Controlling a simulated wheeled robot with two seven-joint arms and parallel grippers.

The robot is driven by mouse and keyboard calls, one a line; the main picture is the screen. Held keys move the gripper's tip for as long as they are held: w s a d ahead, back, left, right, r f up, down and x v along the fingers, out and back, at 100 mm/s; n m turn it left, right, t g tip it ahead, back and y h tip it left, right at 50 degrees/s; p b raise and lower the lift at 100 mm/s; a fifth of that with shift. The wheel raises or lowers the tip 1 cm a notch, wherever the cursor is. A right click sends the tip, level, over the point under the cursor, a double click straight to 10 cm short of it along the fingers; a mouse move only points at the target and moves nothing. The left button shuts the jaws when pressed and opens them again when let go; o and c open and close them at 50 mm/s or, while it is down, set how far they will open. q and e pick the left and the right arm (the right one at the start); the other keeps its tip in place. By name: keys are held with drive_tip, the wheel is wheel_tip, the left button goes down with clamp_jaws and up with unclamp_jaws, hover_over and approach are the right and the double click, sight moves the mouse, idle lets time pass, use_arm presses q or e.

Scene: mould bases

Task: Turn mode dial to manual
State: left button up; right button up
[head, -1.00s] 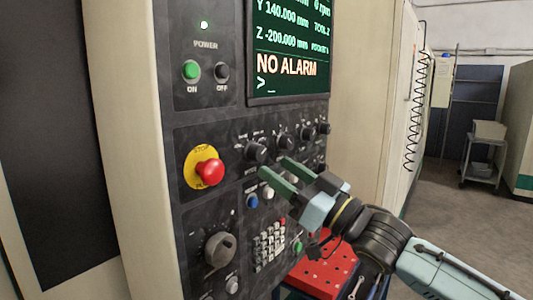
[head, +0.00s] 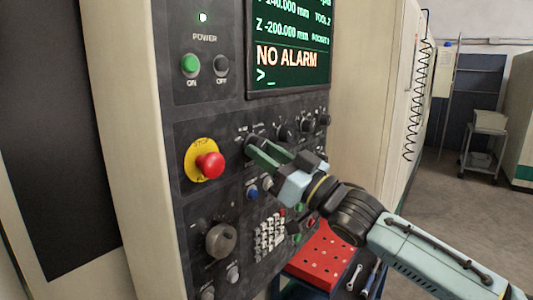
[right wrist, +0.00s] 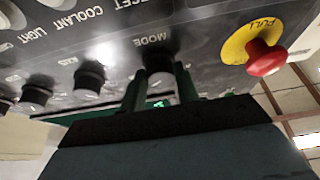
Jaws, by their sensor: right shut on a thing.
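The mode dial (head: 251,142) is a black knob in the row of dials below the screen on the control panel. My right gripper (head: 259,150) is at the dial, with its green fingers on either side of it, and partly hides it. In the right wrist view the mode dial (right wrist: 158,62) sits between the two fingers, near the MODE label, which appears upside down. The right gripper (right wrist: 159,85) is shut on it. The dial's pointer and setting cannot be read. My left gripper is not in view.
A red stop button (head: 209,165) on a yellow plate sits left of the dial. More black dials (head: 284,131) are to the right. A blue button (head: 252,191) and a keypad (head: 270,232) are below. A red perforated tray (head: 322,257) stands under my right arm.

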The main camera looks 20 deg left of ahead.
drive_tip(key=shift+n+g, duration=0.4)
drive_tip(key=shift+n, duration=0.2)
drive_tip(key=n+g, duration=0.1)
drive_tip(key=n, duration=0.1)
drive_tip(key=n+g, duration=0.1)
drive_tip(key=shift+w+d+n, duration=0.1)
drive_tip(key=shift+w+n, duration=0.1)
drive_tip(key=shift+n, duration=0.2)
drive_tip(key=shift+w+r+n+g, duration=0.1)
drive_tip(key=shift+n+g, duration=0.7)
drive_tip(key=shift+n, duration=0.7)
drive_tip(key=shift+n+g, duration=0.8)
drive_tip(key=shift+n, duration=0.7)
drive_tip(key=o, duration=1)
drive_tip(key=shift+d, duration=0.1)
